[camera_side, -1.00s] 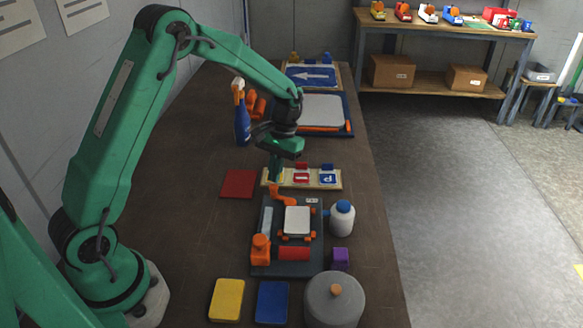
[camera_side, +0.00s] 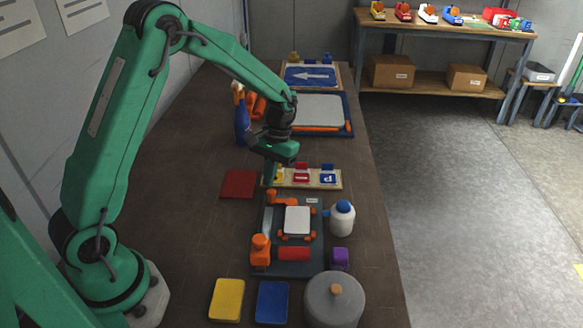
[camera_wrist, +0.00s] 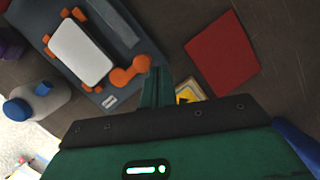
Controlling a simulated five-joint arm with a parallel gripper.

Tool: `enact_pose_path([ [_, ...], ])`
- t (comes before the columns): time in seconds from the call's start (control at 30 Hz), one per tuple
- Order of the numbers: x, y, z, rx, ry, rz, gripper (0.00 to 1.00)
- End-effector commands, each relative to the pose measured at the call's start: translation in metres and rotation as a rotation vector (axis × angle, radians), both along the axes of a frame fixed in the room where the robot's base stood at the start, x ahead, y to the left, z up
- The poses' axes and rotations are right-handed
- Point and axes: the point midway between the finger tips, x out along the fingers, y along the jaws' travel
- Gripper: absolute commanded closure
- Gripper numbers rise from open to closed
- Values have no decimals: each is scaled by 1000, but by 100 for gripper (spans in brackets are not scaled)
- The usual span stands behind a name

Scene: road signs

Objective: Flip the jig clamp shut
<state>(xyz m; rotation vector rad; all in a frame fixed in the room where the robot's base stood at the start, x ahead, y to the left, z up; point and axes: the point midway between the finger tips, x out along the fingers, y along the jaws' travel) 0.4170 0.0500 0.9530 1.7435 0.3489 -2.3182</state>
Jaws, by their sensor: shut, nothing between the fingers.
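The jig (camera_side: 272,226) is a dark grey base with a white plate (camera_side: 297,221) on it, held between orange stops. An orange clamp (camera_side: 283,198) sits at the jig's far end; in the wrist view the clamp (camera_wrist: 128,74) shows two rounded ends, beside the white plate (camera_wrist: 80,52). I cannot tell whether it presses on the plate. A second orange piece (camera_side: 260,250) stands at the near left corner by a red-orange cylinder (camera_side: 293,254). My gripper (camera_side: 269,182) is shut and empty, pointing down right by the orange clamp's far end. Its fingers show in the wrist view (camera_wrist: 157,78).
A red plate (camera_side: 238,184) lies left, a white bottle (camera_side: 342,218) right. Yellow (camera_side: 227,300) and blue (camera_side: 272,302) plates and a grey pot (camera_side: 334,300) stand nearer. The table's left middle is clear.

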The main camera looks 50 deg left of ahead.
Motion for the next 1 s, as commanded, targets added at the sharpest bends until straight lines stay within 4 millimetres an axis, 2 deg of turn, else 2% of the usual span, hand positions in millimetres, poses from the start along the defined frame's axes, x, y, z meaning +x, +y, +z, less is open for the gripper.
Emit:
enact_pose_path([
  [0.33,5,6,2,-3,-1,3,100],
  [0.63,23,32,9,-16,-5,7,100],
  [1.0,34,46,70,-22,-9,7,100],
])
